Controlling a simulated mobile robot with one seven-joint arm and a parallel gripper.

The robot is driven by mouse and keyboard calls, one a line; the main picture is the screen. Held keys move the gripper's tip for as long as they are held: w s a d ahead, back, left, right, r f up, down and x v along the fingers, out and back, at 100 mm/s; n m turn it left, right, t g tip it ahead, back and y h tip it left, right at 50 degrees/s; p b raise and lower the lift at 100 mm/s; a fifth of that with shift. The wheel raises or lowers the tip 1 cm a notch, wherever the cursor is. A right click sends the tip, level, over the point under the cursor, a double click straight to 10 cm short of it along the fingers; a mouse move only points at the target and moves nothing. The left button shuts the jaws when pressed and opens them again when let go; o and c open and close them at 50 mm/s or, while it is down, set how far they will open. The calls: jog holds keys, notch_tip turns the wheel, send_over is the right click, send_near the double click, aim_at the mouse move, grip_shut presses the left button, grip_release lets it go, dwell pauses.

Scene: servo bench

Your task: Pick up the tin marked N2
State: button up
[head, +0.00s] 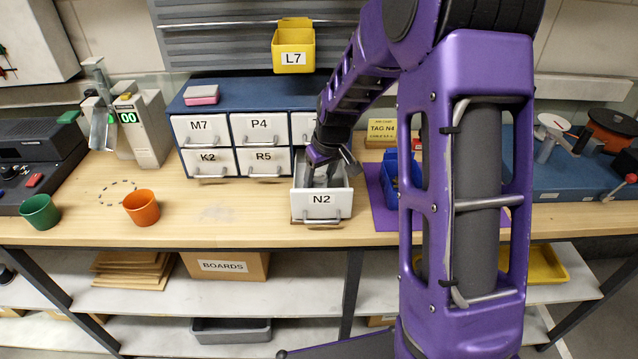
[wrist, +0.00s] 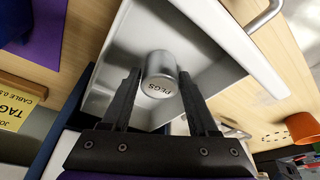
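The open white drawer marked N2 (head: 321,207) is pulled out of the blue cabinet. In the wrist view a small silver tin (wrist: 160,70) is inside this drawer (wrist: 215,80); the tin's lid reads PEGS, and I see no N2 on it. My gripper (head: 328,168) is over the drawer. In the wrist view my gripper (wrist: 160,74) is open, with one finger on each side of the tin. I cannot tell how far down the fingers reach beside it. In the head view the gripper largely hides the tin.
The cabinet (head: 245,92) has closed drawers marked M7, P4, K2 and R5. A yellow bin marked L7 (head: 294,58) hangs above. An orange cup (head: 141,208) and a green cup (head: 40,212) stand left. A blue bin (head: 389,176) on a purple mat is right of the drawer.

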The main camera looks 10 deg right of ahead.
grip_shut()
jog(key=shift+r, duration=0.15)
